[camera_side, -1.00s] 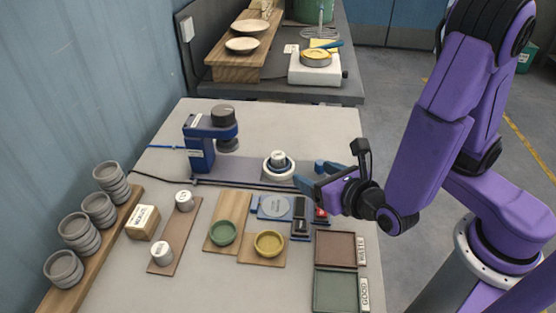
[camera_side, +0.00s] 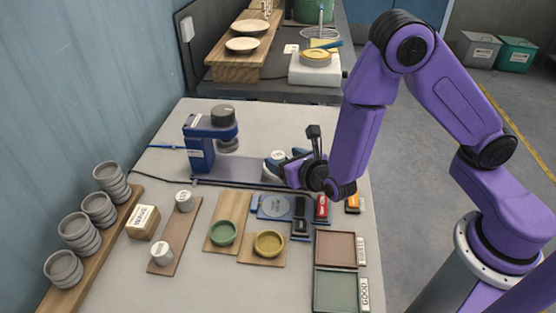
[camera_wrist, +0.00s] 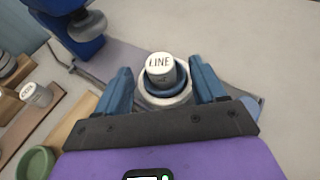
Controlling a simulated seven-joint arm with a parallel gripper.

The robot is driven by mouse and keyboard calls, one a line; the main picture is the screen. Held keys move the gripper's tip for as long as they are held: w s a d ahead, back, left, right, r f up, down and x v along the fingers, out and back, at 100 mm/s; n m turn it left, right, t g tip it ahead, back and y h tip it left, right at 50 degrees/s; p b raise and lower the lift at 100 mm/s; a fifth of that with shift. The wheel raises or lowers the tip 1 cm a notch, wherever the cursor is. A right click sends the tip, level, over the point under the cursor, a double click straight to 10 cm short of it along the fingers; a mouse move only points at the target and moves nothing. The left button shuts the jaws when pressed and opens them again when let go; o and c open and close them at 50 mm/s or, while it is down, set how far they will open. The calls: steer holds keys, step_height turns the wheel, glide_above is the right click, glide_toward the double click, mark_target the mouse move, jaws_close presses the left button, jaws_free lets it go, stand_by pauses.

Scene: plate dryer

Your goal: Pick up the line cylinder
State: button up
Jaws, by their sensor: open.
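The line cylinder (camera_wrist: 161,70) is a pale grey cylinder with LINE printed on its white top. It stands in a round white holder with a blue ring (camera_wrist: 164,94). In the wrist view my gripper (camera_wrist: 162,80) is open, with one blue finger on each side of the cylinder. A gap shows on both sides, and I cannot tell how low the fingertips are. In the side view my gripper (camera_side: 283,162) covers most of the holder, and only the top of the cylinder (camera_side: 278,155) shows.
A blue press-like device (camera_side: 200,145) stands left of the holder. Two other labelled cylinders (camera_side: 184,201) (camera_side: 162,252) stand on a brown strip. Green (camera_side: 223,232) and yellow (camera_side: 268,243) dishes, a red stamp-like item (camera_side: 321,207) and two trays (camera_side: 336,249) lie in front.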

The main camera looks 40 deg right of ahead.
steer(key=shift+x, duration=1.25)
steer(key=c, duration=1.3)
steer(key=shift+r, duration=0.1)
